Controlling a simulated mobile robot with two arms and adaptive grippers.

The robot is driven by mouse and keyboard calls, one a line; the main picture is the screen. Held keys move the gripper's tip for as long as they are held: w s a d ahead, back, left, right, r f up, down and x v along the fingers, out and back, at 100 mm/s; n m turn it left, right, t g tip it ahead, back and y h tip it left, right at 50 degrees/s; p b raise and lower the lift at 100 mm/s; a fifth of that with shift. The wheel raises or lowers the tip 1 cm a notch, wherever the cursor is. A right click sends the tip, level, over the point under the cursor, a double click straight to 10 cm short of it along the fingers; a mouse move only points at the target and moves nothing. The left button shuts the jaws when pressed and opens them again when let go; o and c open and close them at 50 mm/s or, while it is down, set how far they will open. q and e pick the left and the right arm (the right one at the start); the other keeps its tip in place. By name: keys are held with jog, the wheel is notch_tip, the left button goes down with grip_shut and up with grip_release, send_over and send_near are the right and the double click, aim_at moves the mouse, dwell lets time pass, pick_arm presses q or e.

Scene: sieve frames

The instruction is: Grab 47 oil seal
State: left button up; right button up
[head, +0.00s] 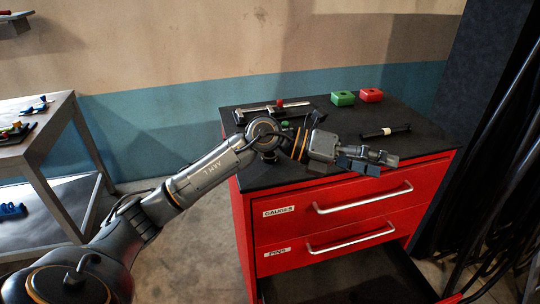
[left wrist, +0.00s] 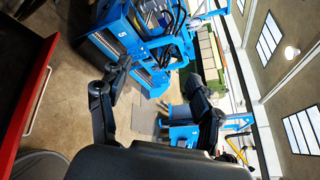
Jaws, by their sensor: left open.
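I cannot make out an oil seal in either view. My left gripper (head: 384,158) reaches over the dark top of the red cabinet in the head view, near its front edge and above the drawers. In the left wrist view its two black fingers stand wide apart, and the gap between them (left wrist: 157,90) is empty. My right gripper is not in view.
The red cabinet (head: 245,205) has drawers labelled GAUGES and PINS; a lower one looks open. On its top are a green box (head: 342,98), a red box (head: 371,95) and a black rod (head: 386,132). A table (head: 52,120) with small coloured parts stands left.

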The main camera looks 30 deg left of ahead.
pick_arm(q)
jog(key=a+r+n+g+y, duration=0.1)
jog(key=a+n+y, duration=0.1)
jog(key=a+y, duration=2)
jog(key=h+p, duration=0.2)
jog(key=h, duration=0.5)
send_over(267, 161)
jog(key=a, duration=0.1)
jog(key=f, duration=0.7)
jog(key=shift+s, duration=0.35)
jog(key=p+x, duration=0.2)
jog(key=x, duration=0.1)
jog(key=p+x, duration=0.1)
jog(key=shift+d+f, duration=0.25)
jog(key=shift+f, duration=0.15)
jog(key=shift+w+f, duration=0.15)
jog(key=shift+f, duration=0.2)
jog(key=c, duration=1)
